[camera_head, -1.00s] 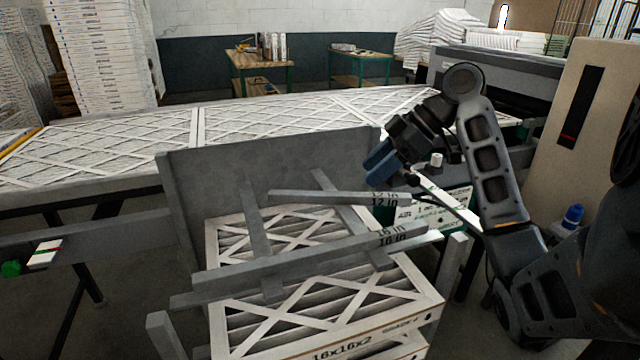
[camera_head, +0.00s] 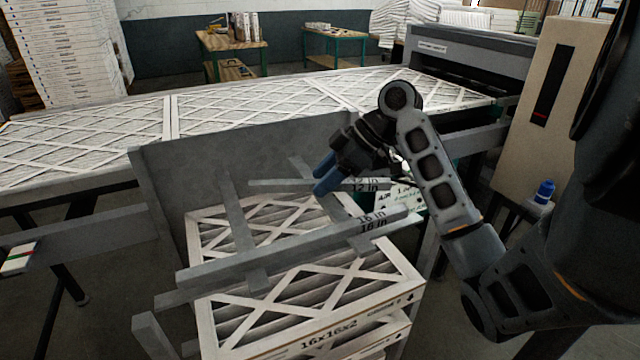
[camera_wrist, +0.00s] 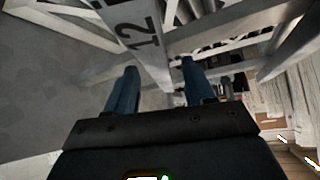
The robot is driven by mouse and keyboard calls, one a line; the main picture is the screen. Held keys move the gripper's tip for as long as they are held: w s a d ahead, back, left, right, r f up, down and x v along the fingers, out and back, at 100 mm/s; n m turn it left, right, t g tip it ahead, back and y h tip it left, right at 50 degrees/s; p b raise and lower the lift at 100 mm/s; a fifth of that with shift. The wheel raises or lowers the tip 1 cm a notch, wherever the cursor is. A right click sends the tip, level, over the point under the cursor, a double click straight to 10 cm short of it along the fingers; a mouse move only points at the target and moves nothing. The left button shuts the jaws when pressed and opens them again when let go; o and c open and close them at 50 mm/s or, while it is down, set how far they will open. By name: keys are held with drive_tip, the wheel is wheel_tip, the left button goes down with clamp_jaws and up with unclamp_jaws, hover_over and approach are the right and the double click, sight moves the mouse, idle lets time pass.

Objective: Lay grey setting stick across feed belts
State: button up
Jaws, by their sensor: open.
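Two grey sticks lie over the stacked filters in the head view. The rear one (camera_head: 285,184) is marked 12 in, and the longer front one (camera_head: 290,249) is marked 16 in. Two narrow grey strips (camera_head: 236,222) run crosswise near them; I cannot tell whether these are the feed belts. My gripper (camera_head: 324,174) is open, its blue fingers by the 12 in stick. In the wrist view the stick marked 12 (camera_wrist: 142,40) runs between the directions of the two fingers (camera_wrist: 160,80); contact is not clear.
Boxed filters marked 16x16x2 (camera_head: 305,315) are stacked below the sticks, beside an upright grey panel (camera_head: 270,150). A long table of filters (camera_head: 240,115) lies behind. A beige cabinet (camera_head: 535,110) and blue-capped bottle (camera_head: 544,191) stand at right.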

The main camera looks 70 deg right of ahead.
clamp_jaws()
idle(0.4)
